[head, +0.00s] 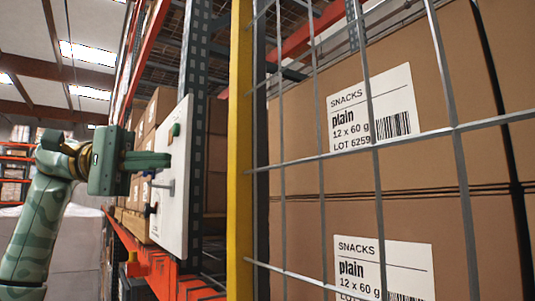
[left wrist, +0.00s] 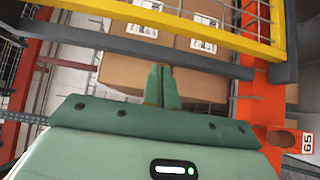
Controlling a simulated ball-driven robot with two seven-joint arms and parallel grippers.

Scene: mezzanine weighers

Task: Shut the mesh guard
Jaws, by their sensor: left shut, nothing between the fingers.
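The mesh guard (head: 319,157) is a grey wire grid with an upright yellow edge bar (head: 240,150). In the head view it stands close on the right, in front of stacked cartons. In the left wrist view its yellow bar (left wrist: 185,25) crosses the top, with a dark grey bar just below it. I cannot tell how far the guard stands from its closed position. My left gripper (head: 165,160) is shut and empty, left of the yellow bar and apart from it in the picture. Its closed fingers also show in the left wrist view (left wrist: 160,72). My right gripper is not in view.
A white panel (head: 174,215) with a green button and a lever stands between my left gripper and the yellow bar in the picture. Brown snack cartons (head: 300,120) fill the space behind the mesh. An orange rack part (left wrist: 262,100) stands right in the wrist view.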

